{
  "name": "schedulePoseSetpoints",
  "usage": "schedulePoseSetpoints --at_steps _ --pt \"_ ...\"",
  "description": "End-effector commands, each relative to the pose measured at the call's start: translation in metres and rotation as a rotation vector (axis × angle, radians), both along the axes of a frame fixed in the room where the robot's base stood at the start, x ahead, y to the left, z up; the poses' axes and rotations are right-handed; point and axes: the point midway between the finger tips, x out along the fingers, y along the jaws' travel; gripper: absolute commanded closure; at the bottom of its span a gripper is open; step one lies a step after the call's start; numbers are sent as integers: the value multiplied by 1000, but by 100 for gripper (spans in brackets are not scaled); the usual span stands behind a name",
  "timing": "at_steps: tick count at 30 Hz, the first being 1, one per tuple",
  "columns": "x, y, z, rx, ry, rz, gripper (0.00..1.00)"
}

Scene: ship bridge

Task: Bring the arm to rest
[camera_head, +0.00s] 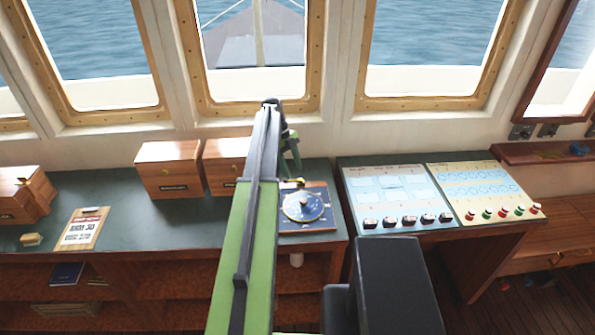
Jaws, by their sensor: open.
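My green and black arm reaches forward from the bottom of the view, up over the dark green counter (120,222). My gripper (293,168) is at the arm's far end, pointing down above the counter. It is open, and I see nothing held in it. Just below it in the picture is a blue round dial (303,207) on a wooden-edged board. The arm hides part of the counter and part of a wooden box.
Wooden boxes (168,168) stand along the back of the counter. A clipboard (83,229) lies at the left. Sloped control panels (391,196) with switches and coloured buttons stand at the right. Windows (255,50) rise behind. The counter's left middle is clear.

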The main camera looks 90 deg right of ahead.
Motion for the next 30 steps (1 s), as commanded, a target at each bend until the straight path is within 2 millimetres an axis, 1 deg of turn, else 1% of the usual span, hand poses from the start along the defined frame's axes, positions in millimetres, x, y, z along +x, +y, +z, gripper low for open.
schedulePoseSetpoints --at_steps 1,3,6,22,23,25,26,29,30 --pt "4 -4 22 0 0 1 48" --pt "8 -7 33 1 0 2 48" --pt "12 -10 40 0 0 1 48" --pt "13 -10 39 0 0 1 48" --pt "15 -10 38 0 -1 7 48" --pt "32 -6 34 5 -12 54 48" --pt "45 -3 32 10 -19 92 48" --pt "111 16 21 35 -61 295 48" --pt "144 28 15 50 -84 402 48"
